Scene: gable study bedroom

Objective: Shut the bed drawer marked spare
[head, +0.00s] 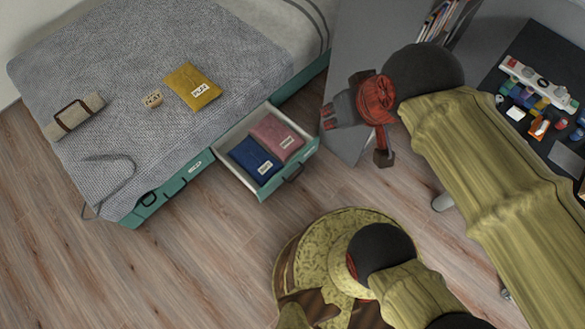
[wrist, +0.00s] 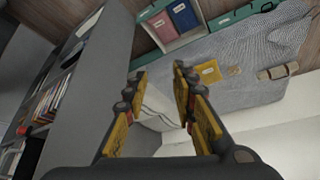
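The bed (head: 160,60) has a teal base with drawers along its near side. One drawer (head: 295,172) stands pulled out, with a dark handle on its front and a small label; I cannot read the label. A blue folded cloth (head: 251,160) and a pink folded cloth (head: 270,135) lie in it. The open drawer also shows in the wrist view (wrist: 200,37). My gripper (head: 383,158) is right of the drawer, apart from it and higher up. In the wrist view its two fingers (wrist: 157,90) are spread with nothing between them.
A shut drawer (head: 160,190) with a label is to the left. A grey panel (head: 350,50) stands to the right. Wooden floor in front is clear.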

